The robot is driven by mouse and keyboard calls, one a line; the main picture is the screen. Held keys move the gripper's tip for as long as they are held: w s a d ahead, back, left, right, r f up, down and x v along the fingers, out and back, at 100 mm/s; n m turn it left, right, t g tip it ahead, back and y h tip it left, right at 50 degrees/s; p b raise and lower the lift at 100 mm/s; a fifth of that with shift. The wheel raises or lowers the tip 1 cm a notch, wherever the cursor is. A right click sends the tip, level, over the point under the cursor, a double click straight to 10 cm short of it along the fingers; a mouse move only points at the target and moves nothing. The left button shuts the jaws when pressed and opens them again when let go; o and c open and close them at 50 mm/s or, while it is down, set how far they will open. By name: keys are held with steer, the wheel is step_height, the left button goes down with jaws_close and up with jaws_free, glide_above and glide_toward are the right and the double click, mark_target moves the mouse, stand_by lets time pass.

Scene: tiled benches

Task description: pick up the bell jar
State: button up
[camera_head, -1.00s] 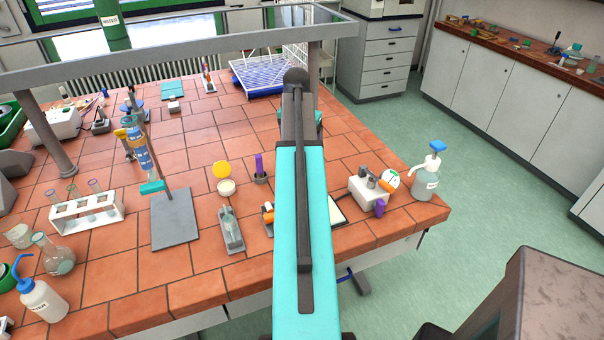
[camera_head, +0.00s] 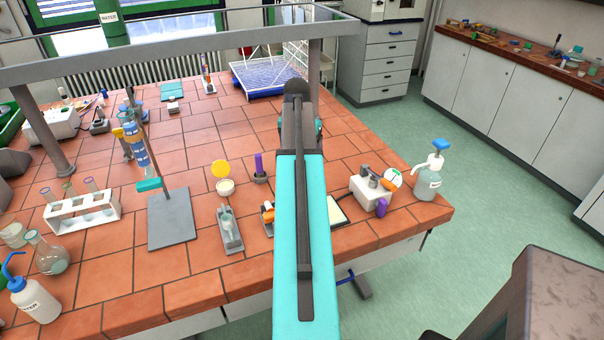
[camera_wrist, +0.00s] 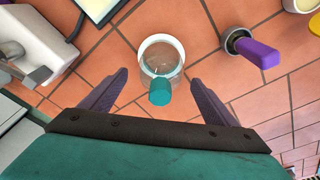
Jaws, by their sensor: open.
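The bell jar (camera_wrist: 161,52) is a clear glass vessel with a pale round rim and a teal knob. In the wrist view it stands on the tiled bench, top centre, with its knob toward me. My gripper (camera_wrist: 159,80) has its two purple-grey fingers spread, one on each side of the knob in the picture. Nothing is held between them. I cannot tell how far above the jar the fingertips are. In the head view, my arm hides the jar and the gripper.
A grey holder with a purple handle (camera_wrist: 258,52) stands right of the jar. A white device (camera_wrist: 35,45) is at left; it also shows in the head view (camera_head: 369,194). A pump bottle (camera_head: 428,182) stands near the bench's right edge. Bare tiles surround the jar.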

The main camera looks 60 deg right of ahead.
steer(key=shift+d+f, duration=0.15)
steer(key=shift+f, duration=0.55)
steer(key=c, duration=1.4)
steer(key=shift+r, duration=0.2)
